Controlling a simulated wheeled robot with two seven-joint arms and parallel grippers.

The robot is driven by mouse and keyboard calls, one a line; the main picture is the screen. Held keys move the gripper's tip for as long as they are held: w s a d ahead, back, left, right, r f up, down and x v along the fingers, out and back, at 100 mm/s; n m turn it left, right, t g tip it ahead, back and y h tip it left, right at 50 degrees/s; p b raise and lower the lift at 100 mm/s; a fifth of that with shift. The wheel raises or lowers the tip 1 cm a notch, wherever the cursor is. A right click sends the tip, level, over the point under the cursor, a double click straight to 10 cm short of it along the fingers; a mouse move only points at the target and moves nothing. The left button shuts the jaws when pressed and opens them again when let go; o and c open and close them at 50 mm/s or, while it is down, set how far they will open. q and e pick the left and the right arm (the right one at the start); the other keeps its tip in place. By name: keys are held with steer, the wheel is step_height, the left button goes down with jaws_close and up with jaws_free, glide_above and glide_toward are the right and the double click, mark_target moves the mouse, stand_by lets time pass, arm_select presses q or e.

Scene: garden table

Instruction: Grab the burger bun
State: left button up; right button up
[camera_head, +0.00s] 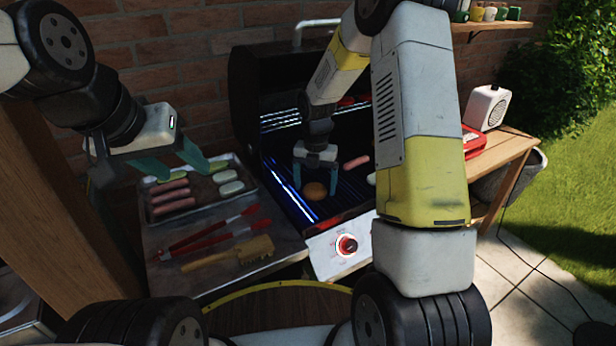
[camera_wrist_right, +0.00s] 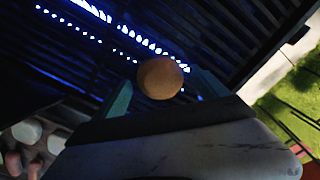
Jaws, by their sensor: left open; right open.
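A round brown burger bun (camera_head: 315,191) lies on the dark grate of the open grill. It also shows in the right wrist view (camera_wrist_right: 160,77), between the teal fingertips. My right gripper (camera_head: 316,184) points down into the grill with its open fingers on either side of the bun. I cannot tell whether the fingers touch it. My left gripper (camera_head: 180,170) is open and empty above the tray of sausages at the left.
The metal tray (camera_head: 246,205) holds sausages and pale round pieces. Red tongs (camera_head: 215,236) and a wooden-handled brush (camera_head: 230,254) lie in front of it. The grill's raised lid (camera_head: 252,90) stands behind my right gripper. A pink sausage (camera_head: 357,163) lies on the grate right of the bun.

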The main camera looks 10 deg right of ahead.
steer(key=c, duration=1.5)
